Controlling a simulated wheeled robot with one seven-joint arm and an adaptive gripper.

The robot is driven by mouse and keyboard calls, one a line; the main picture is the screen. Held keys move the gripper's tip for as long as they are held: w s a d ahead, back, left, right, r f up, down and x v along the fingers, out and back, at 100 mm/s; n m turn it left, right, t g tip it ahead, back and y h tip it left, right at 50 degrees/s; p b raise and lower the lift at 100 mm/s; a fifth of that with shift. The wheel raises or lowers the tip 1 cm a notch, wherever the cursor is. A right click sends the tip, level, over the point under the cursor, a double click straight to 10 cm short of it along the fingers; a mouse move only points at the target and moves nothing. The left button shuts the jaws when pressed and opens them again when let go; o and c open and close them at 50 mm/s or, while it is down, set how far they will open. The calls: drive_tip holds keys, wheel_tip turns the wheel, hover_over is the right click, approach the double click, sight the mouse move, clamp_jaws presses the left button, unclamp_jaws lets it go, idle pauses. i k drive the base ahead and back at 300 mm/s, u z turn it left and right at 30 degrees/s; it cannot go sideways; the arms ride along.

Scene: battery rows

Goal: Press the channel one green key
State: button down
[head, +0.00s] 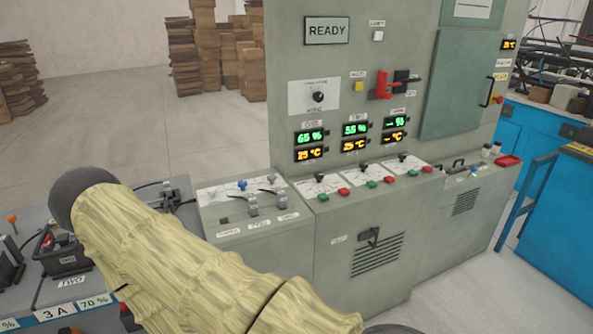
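A grey control cabinet (350,240) fills the middle of the head view. On its sloped ledge are three pairs of keys, each a green one beside a red one. The leftmost green key (323,197) is under the column reading 65 % and 25 °C, with its red key (344,191) to the right. The other green keys are the middle one (372,184) and the right one (413,173). The small labels above the displays are hard to read. My arm, in a pale yellow cover, crosses the lower left. My gripper is not in view.
A lower console (245,212) with levers and a blue knob adjoins the cabinet on the left. Batteries (65,260) stand at far left, partly hidden by my arm. A blue bench (565,220) is at right. Cardboard stacks (205,50) stand behind. The floor front right is clear.

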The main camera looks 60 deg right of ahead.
sight(324, 196)
drive_tip(key=i, duration=0.4)
drive_tip(key=z, duration=1.5)
